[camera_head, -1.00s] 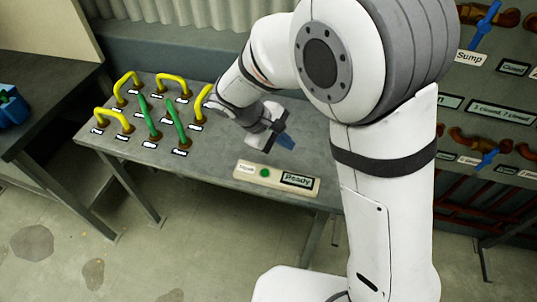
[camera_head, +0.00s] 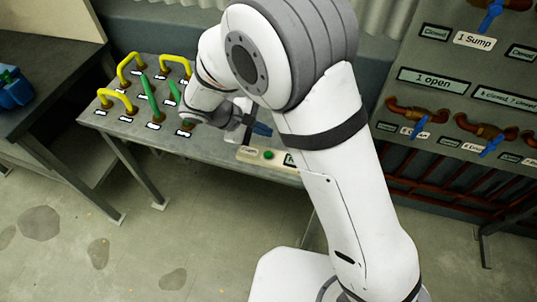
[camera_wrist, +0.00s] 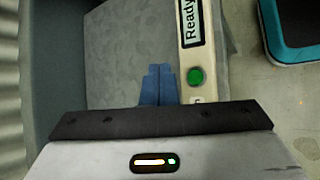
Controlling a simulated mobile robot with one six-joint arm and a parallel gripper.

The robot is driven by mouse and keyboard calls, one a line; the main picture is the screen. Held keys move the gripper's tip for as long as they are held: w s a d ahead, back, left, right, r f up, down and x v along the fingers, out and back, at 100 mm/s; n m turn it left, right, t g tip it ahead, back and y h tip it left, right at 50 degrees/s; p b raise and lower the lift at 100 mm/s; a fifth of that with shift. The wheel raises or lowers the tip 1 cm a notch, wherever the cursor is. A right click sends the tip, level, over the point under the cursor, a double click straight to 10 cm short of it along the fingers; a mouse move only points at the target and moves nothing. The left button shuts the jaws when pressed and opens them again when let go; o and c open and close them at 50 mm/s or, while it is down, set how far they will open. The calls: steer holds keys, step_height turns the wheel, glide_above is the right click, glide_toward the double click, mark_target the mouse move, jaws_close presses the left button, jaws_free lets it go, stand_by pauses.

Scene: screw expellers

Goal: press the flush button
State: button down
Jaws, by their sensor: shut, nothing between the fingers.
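The flush button is a small round green button (camera_head: 268,155) on a pale box (camera_head: 248,154) at the front edge of the grey table. My gripper (camera_head: 262,129) has blue fingers, shut and empty, and hangs over the table behind the box. In the wrist view the shut fingers (camera_wrist: 159,72) point at the bare tabletop, apart from the box. The box bears a "Ready" display (camera_wrist: 190,20); my arm hides most of it in the head view.
Yellow handles (camera_head: 117,100) and green levers (camera_head: 150,98) stand on the table's left part (camera_head: 110,138). A panel with brown pipes and blue valve handles (camera_head: 422,127) is at the right. A dark bench (camera_head: 45,75) with a blue item (camera_head: 14,88) is at the far left.

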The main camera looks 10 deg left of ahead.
mark_target(264, 155)
step_height(264, 155, down, 7)
steer(key=b, duration=0.4)
steer(key=shift+f, duration=0.1)
stand_by(1.8)
steer(key=shift+f+b, duration=0.4)
steer(key=shift+b, duration=0.1)
steer(key=shift+f+b, duration=0.35)
steer(key=shift+f, duration=0.1)
stand_by(0.4)
steer(key=shift+r, duration=0.15)
steer(key=shift+r+p, duration=0.5)
steer(key=shift+r, duration=0.25)
